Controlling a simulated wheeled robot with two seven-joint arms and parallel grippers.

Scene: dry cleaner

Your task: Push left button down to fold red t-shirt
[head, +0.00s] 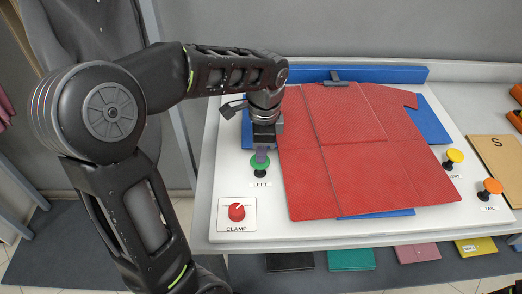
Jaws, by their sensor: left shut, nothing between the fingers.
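The red t-shirt (355,160) lies spread on a blue folding board (429,119) on the white table, its top edge by a dark clip (335,78). The green left button (260,168), labelled LEFT, stands at the left of the shirt. My left gripper (261,155) points down with shut fingers right at the top of the green button. It looks to be touching it, but how far the button is pressed cannot be told. My right gripper is not in view.
A red clamp knob (237,211) sits in front of the left button. A yellow button (453,157) and an orange TAIL button (490,188) stand on the right. A wooden board marked S (497,160) lies at the far right. Several coloured folded pieces lie below the table's front edge.

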